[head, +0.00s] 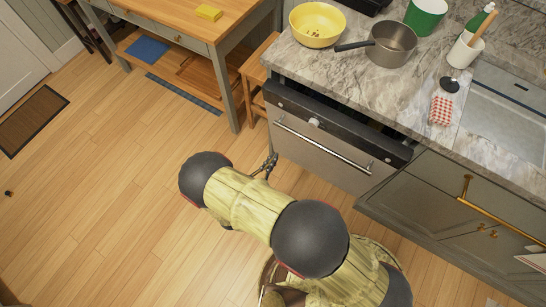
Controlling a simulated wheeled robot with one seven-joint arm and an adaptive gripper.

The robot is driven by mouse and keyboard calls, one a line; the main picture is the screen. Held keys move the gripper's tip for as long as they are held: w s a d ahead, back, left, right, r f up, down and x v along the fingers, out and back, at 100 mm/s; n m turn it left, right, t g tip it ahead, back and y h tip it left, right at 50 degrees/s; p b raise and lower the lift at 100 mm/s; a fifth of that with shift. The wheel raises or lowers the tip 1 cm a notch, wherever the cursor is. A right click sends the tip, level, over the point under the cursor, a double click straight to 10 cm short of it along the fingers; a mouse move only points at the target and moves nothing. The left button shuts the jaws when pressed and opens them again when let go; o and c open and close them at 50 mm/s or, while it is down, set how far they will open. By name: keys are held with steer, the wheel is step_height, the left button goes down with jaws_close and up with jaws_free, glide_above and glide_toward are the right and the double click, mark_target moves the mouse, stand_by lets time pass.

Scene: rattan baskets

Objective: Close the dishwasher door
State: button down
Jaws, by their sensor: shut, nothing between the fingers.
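The dishwasher door (318,150) is a grey panel with a long metal bar handle (322,146) and a dark top edge. It stands under the marble counter and is tilted slightly outward, with a dark gap between its top edge and the counter. My gripper (271,161) is small and dark in the head view, close to the left side of the door and below the left end of the handle. It looks shut and empty. I cannot tell whether it touches the door. My arm hides part of the floor in front of the door.
The marble counter (350,75) holds a yellow bowl (317,40) and a metal pot (391,43). Grey cabinets (450,215) with gold handles stand right of the dishwasher. A wooden table (180,25) stands at upper left. The wooden floor (120,190) is mostly clear at left.

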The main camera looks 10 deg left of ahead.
mark_target(291, 133)
steer(key=b+x, duration=0.2)
steer(key=x, duration=0.9)
steer(key=shift+w, duration=0.15)
